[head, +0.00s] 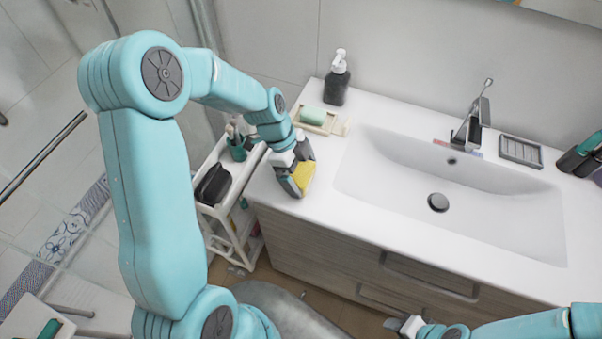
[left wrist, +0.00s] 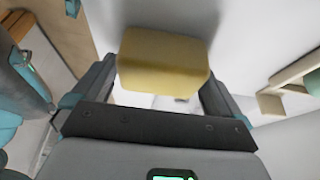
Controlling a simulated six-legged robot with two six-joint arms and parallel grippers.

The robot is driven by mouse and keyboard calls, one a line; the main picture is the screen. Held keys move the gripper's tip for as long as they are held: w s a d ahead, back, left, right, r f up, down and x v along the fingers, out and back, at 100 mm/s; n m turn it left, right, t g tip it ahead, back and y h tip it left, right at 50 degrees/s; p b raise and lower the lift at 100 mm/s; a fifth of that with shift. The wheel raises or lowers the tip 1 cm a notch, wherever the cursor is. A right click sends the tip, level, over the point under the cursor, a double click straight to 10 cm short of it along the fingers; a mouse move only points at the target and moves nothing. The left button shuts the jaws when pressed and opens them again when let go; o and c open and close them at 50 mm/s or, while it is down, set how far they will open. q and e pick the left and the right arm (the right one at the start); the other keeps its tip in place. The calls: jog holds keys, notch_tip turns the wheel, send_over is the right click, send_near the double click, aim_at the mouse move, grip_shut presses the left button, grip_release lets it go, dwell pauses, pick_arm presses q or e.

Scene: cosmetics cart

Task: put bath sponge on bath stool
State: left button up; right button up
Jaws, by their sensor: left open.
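The yellow bath sponge (head: 305,176) sits at the left end of the white counter, beside the basin. My left gripper (head: 293,181) is open and low over the counter, right at the sponge. In the left wrist view the sponge (left wrist: 163,62) lies ahead of and between the spread fingers of the left gripper (left wrist: 155,92); I cannot tell whether they touch it. A white stool-like piece (head: 84,298), perhaps the bath stool, is partly in view at the lower left. My right gripper (head: 408,326) is at the bottom edge, its jaws unclear.
A soap dish (head: 328,126) with green soap and a dark pump bottle (head: 337,82) stand behind the sponge. The basin (head: 470,190) and faucet (head: 474,125) are to the right. A white cart (head: 232,212) with a black item and green cup stands left of the counter.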

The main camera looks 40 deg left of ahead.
pick_arm(q)
jog(key=c, duration=0.8)
